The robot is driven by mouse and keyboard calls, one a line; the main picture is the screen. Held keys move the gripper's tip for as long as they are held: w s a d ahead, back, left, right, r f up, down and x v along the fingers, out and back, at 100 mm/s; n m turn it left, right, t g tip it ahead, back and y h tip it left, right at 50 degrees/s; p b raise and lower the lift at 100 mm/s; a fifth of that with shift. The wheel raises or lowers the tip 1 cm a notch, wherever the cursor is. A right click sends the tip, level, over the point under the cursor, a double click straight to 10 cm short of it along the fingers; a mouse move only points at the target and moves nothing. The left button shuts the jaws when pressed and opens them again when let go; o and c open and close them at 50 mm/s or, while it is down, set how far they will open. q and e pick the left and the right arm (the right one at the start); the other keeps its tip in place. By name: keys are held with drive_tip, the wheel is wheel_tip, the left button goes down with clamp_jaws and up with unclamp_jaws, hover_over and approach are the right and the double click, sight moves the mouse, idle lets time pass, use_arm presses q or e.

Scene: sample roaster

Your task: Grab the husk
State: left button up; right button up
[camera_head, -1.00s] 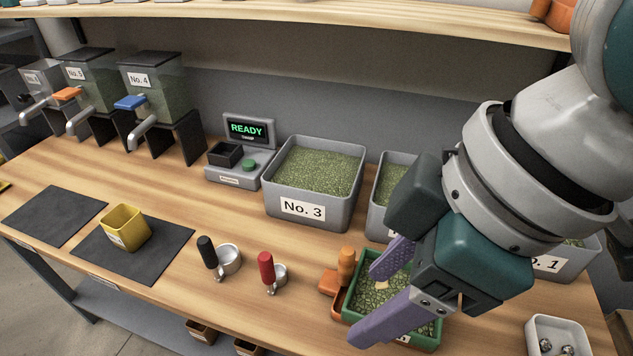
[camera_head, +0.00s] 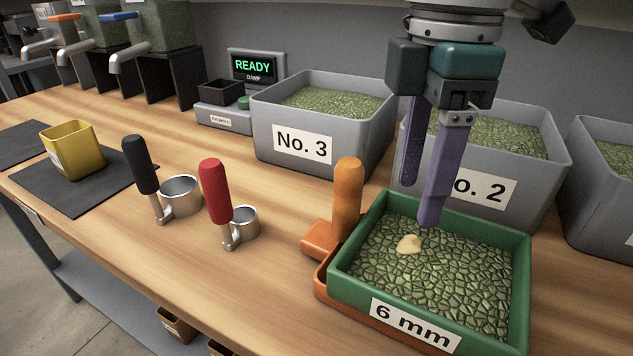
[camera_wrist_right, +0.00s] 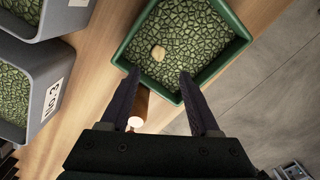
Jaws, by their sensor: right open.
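The husk (camera_head: 409,244) is a small pale tan flake lying on the green beans in the green tray (camera_head: 523,262) labelled "6 mm". It also shows in the right wrist view (camera_wrist_right: 158,52), beyond the fingertips and a little left of the middle between them. My right gripper (camera_head: 418,205) is open and empty, with purple fingers pointing down just above the tray's back part. In the right wrist view its fingertips (camera_wrist_right: 160,75) straddle the tray's near edge. My left gripper is not in view.
Grey bins No. 3 (camera_head: 345,150) and No. 2 (camera_head: 540,195) stand behind. A yellow cup (camera_head: 72,152) sits on a dark mat. Bare wood lies front left.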

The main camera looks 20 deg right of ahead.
sight(400, 242)
drive_tip(key=f, duration=0.3)
drive_tip(key=f+b, duration=0.1)
drive_tip(key=f, duration=0.3)
drive_tip(key=shift+w+a, duration=0.15)
drive_tip(key=shift+w, duration=0.05)
drive_tip(key=shift+c, duration=0.3)
clamp_jaws()
